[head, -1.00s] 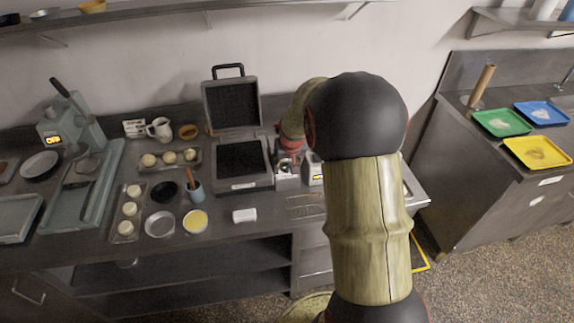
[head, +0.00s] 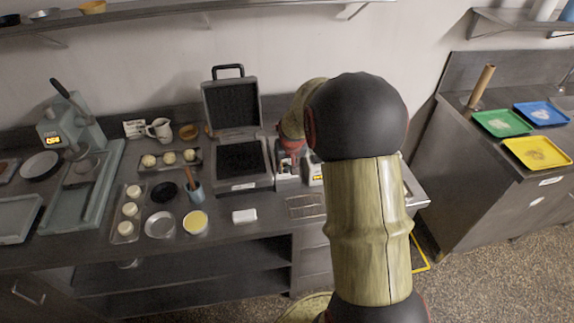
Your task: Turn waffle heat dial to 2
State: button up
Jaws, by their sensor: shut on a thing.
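The open waffle iron (head: 242,181) stands on the counter with its dark lid (head: 232,104) raised. A small pale control box (head: 287,184) is just right of it, and a second unit with a lit amber display (head: 317,180) stands beside that. My gripper (head: 288,172) is down at the pale box, shut on the heat dial there. The red wrist and my arm cover most of the fingers and the dial. The dial's marks and pointer cannot be read.
A white block (head: 244,216) lies near the front edge. Coloured trays (head: 502,123) rest on the right counter.

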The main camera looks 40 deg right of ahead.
jog(key=shift+m, duration=0.3)
jog(key=m, duration=0.2)
jog(key=m+y+b, duration=0.1)
jog(key=m, duration=0.1)
jog(key=shift+s+d+f+t, duration=0.1)
jog(key=shift+d+t, duration=0.1)
jog(key=shift+t, duration=0.1)
jog(key=m+b, duration=0.1)
jog(key=m, duration=0.1)
jog(key=m+t, duration=0.1)
jog(key=m, duration=0.1)
jog(key=m+b, duration=0.1)
jog(key=m, duration=0.1)
jog(key=shift+s+f+b, duration=0.15)
jog(key=shift+s+b, duration=0.1)
jog(key=shift+b, duration=0.05)
jog(key=m+b, duration=0.1)
jog(key=m, duration=0.2)
jog(key=m+t+b, duration=0.1)
jog(key=m, duration=0.2)
jog(key=shift+s+f+m+t+b, duration=0.1)
jog(key=shift+s+m+t+b, duration=0.05)
jog(key=shift+m+t+b, duration=0.2)
jog(key=m+b, duration=0.1)
jog(key=m, duration=0.1)
jog(key=m+t+b, duration=0.1)
jog(key=m, duration=0.2)
jog(key=shift+s+a+f+m+h, duration=0.15)
jog(key=shift+m+h, duration=0.1)
jog(key=shift+h, duration=0.15)
